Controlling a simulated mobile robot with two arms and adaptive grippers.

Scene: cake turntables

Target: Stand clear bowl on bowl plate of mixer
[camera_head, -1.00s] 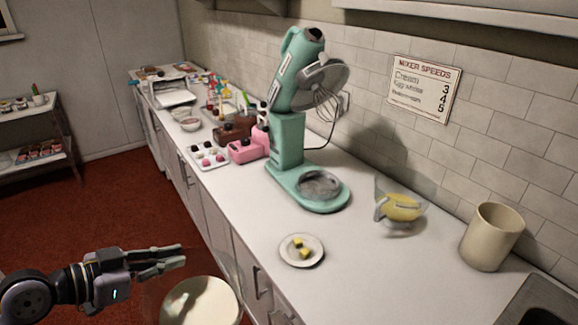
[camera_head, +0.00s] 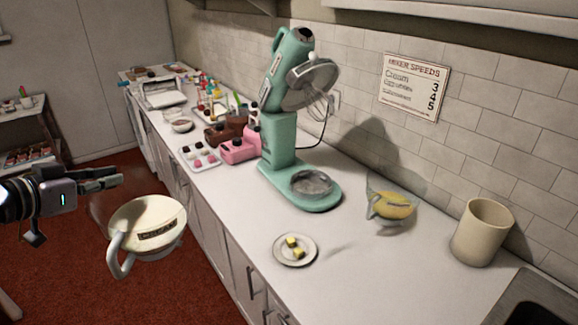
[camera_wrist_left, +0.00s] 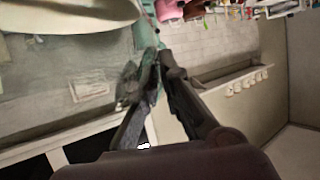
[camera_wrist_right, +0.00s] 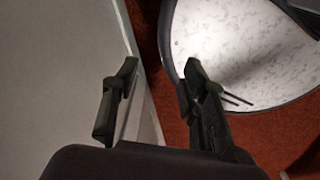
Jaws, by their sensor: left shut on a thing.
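My left gripper (camera_head: 116,176) is at the left of the head view, shut, with a see-through wall seeming to lie between its fingers in the left wrist view (camera_wrist_left: 158,62). This seems to be the rim of a clear bowl (camera_head: 158,237) with pale cream, a dark label and a handle, held in the air over the red floor. The teal mixer (camera_head: 281,140) stands on the counter with its head tilted up. Its round bowl plate (camera_head: 311,184) is bare. My right gripper (camera_wrist_right: 160,85) is open and empty, seen only in the right wrist view.
On the counter (camera_head: 232,205) are a plate (camera_head: 278,257) with yellow cubes, a clear vessel (camera_head: 393,207) with yellow contents and a beige canister (camera_head: 482,232). Pink and brown boxes stand left of the mixer. The counter front before the mixer is clear. A round pale top (camera_wrist_right: 235,45) is near my right gripper.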

